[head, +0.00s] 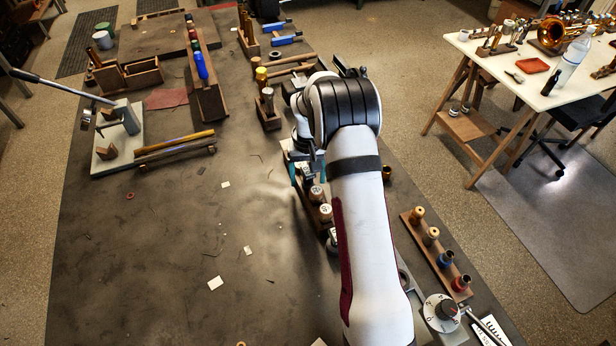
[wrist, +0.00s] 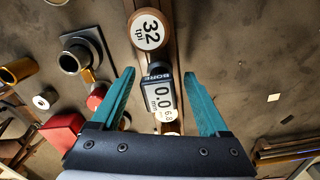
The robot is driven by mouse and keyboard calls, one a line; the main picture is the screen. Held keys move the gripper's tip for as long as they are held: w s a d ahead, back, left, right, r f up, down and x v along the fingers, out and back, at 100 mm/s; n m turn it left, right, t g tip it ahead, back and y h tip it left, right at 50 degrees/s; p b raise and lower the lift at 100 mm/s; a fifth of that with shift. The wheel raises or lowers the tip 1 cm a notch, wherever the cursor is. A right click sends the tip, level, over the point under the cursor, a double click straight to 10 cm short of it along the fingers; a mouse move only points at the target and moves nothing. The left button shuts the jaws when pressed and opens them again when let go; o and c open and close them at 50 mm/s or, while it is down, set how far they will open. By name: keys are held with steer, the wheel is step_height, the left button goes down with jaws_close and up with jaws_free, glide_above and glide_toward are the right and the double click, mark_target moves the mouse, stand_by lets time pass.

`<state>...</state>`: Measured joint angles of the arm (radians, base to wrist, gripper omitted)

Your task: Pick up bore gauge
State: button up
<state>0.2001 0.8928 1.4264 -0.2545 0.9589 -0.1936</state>
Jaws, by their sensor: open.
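My gripper (wrist: 160,73) is open, with one teal finger on each side of the gauge. Whether either finger touches it I cannot tell. In the head view my gripper (head: 304,170) is over the rail, and my arm largely hides the gauge there.
Capped plugs (head: 325,212) stand close along the rail. In the wrist view a metal tube on a dark square base (wrist: 75,58) and a red block (wrist: 62,133) lie to the left. A rack of coloured plugs (head: 437,250) is right of my arm. The bench's left-middle is mostly clear.

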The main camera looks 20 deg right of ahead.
jaws_close()
stand_by(0.3)
steer(key=shift+r, duration=0.1)
steer(key=r, duration=0.4)
steer(key=shift+s+d+r, duration=0.3)
steer(key=shift+d+r, duration=0.05)
steer(key=shift+d, duration=0.05)
steer(key=s+d+r, duration=0.3)
steer(key=d+r, duration=0.2)
steer(key=d, duration=0.4)
steer(key=shift+d+r, duration=0.15)
steer(key=shift+r, duration=0.25)
